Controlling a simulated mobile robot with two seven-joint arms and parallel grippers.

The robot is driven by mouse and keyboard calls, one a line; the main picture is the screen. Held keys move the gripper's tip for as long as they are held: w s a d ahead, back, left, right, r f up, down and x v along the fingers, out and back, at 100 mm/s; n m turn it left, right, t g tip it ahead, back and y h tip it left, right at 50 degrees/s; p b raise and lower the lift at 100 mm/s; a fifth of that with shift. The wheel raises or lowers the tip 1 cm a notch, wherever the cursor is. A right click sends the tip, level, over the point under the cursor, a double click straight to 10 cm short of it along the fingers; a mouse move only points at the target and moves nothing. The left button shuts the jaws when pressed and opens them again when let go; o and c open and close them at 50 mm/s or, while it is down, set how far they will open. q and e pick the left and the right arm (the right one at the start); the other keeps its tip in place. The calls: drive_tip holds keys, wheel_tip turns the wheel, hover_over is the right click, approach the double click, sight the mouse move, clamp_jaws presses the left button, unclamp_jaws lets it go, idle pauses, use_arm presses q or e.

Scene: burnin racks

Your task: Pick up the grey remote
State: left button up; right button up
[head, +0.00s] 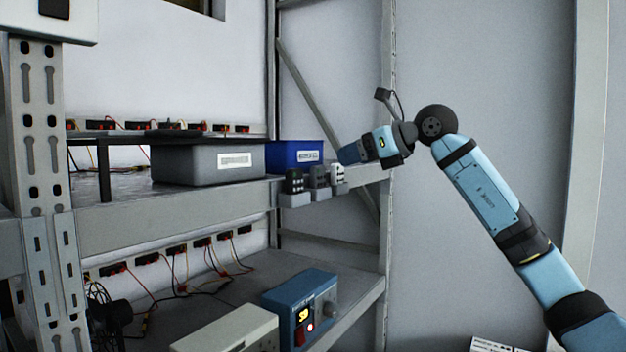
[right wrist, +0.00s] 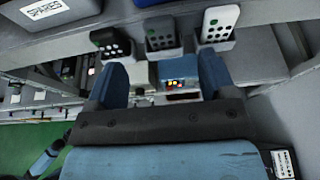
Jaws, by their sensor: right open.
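The grey remote (head: 319,177) stands upright in the middle holder on the front edge of the upper shelf. It also shows in the right wrist view (right wrist: 160,31), with dark buttons. A black remote (head: 294,181) stands to its left and a white remote (head: 337,174) to its right, each in its own small holder. My left gripper is not in view.
A grey bin (head: 205,167) and a blue bin (head: 290,161) stand on the upper shelf behind the remotes. A blue power unit (head: 290,287) and a pale box (head: 235,327) sit on the lower shelf. A rack post (head: 388,90) rises near my right gripper.

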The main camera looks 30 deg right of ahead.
sight(321, 168)
drive_tip(key=x, duration=0.5)
drive_tip(key=shift+p, duration=0.4)
drive_tip(key=shift+w+a+p, duration=0.25)
drive_tip(key=shift+w+p, duration=0.1)
drive_tip(key=shift+w, duration=0.05)
drive_tip(key=p+x, duration=0.1)
drive_tip(key=x, duration=0.3)
drive_tip(key=shift+s+p, duration=0.1)
drive_tip(key=shift+p, duration=0.2)
drive_tip(key=shift+w+a+f, duration=0.15)
drive_tip(key=shift+w+f, duration=0.1)
drive_tip(key=shift+w, duration=0.1)
drive_tip(key=shift+s+r, duration=0.1)
drive_tip(key=shift+s, duration=0.05)
drive_tip(key=shift+c, duration=1.3)
drive_tip(key=c, duration=0.7)
